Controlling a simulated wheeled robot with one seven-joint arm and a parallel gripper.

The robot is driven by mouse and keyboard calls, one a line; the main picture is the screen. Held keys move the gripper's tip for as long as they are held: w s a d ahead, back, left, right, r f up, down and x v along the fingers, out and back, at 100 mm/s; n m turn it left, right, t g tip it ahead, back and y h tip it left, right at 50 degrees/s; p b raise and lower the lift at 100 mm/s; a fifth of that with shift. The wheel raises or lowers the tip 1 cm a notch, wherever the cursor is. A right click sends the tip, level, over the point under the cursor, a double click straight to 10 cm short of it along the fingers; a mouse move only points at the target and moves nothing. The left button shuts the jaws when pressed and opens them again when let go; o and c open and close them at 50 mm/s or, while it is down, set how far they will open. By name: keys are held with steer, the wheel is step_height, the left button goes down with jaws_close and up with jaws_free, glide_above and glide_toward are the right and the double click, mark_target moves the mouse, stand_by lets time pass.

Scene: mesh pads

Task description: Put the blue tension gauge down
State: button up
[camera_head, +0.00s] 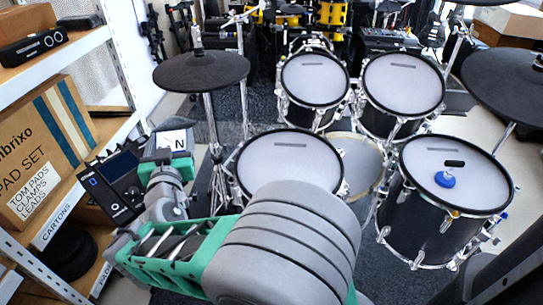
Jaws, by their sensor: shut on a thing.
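My gripper (168,150) is at the end of my arm, left of centre, in front of the shelf. I see its teal and grey body with a white "N" label, but its fingertips and what they hold are hidden. A small round blue thing (445,180) sits on the mesh head of the right-hand drum (479,190), far to the right of my gripper. I cannot tell whether it is the blue tension gauge. A small dark oval (454,163) lies just behind it. No other blue gauge shows.
A shelf rack (62,52) with a pad set carton (45,150) stands at left. A black module with a screen (122,182) is close beside my gripper. A cymbal (201,70) and several drums fill the middle. My arm hides part of the front drum (289,155).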

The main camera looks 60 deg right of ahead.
steer(key=s+d+f+m+g+h, duration=0.2)
steer(key=s+d+m+g+h, duration=0.55)
steer(key=s+d, duration=1.35)
steer(key=w+d+f+g+y+b, duration=0.1)
steer(key=d+f, duration=0.3)
steer(key=w+d+f+g+b, duration=0.1)
steer(key=w+d+f+b, duration=0.1)
steer(key=d+f, duration=0.2)
steer(key=w+d+f+g+y+b, duration=0.1)
steer(key=d+f+b, duration=0.1)
steer(key=d+f, duration=0.2)
steer(key=shift+w+d+f+y, duration=0.1)
steer(key=shift+d+f+y, duration=0.1)
steer(key=shift+d, duration=0.25)
steer(key=shift+w+d+f+y, duration=0.1)
steer(key=shift+d+f+y, duration=0.05)
steer(key=shift+d, duration=0.25)
steer(key=shift+s+r, duration=0.1)
steer(key=shift+f+b, duration=0.35)
steer(key=shift+b, duration=0.2)
steer(key=shift+f+b, duration=0.25)
steer(key=shift+b, duration=0.1)
